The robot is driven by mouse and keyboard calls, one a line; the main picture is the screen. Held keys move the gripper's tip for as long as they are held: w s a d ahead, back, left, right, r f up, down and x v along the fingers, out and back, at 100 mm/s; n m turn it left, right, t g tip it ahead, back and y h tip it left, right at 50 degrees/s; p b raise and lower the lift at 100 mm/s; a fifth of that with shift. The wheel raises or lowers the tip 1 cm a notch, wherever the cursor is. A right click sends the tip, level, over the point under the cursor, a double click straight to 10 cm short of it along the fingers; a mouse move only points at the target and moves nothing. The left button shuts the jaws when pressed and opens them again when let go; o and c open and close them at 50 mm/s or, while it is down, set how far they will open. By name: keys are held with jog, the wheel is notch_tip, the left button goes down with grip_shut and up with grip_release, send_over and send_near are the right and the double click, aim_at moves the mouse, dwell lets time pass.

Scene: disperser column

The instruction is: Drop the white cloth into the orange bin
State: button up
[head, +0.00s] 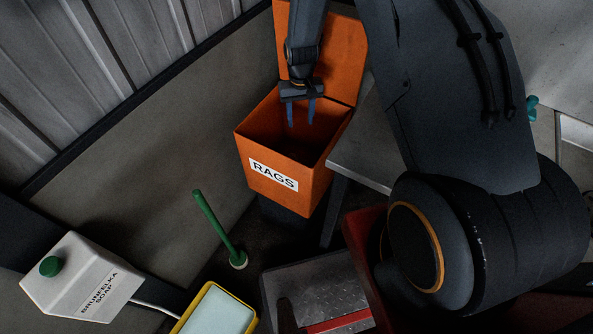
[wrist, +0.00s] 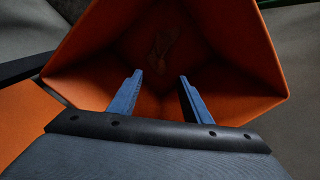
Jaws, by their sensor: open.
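The orange bin (head: 290,186), labelled RAGS, stands at the upper middle of the head view with its lid raised at the back. My gripper (head: 301,115) points down at the bin's open mouth, its two blue fingers apart. In the wrist view the gripper (wrist: 160,76) is open with nothing between its fingers, and the orange bin (wrist: 232,30) surrounds them. A faint crumpled shape (wrist: 163,45) lies deep inside the bin; it is too dark to tell whether it is the white cloth. No white cloth shows clearly in either view.
A grey table edge (head: 361,152) stands close to the bin's right side. A green-handled plunger (head: 218,226) is in front of the bin. A white soap box (head: 80,278) and a yellow-rimmed tray (head: 218,312) are at the lower left. A wall runs behind on the left.

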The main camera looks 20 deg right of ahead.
jog(key=o, duration=0.7)
notch_tip(320, 180, up, 6)
jog(key=p, duration=0.3)
jog(key=shift+f, duration=0.25)
jog(key=shift+r, duration=0.1)
notch_tip(320, 180, up, 8)
jog(key=b, duration=0.2)
jog(key=shift+f, duration=0.2)
jog(key=shift+r, duration=0.1)
dwell(0.5)
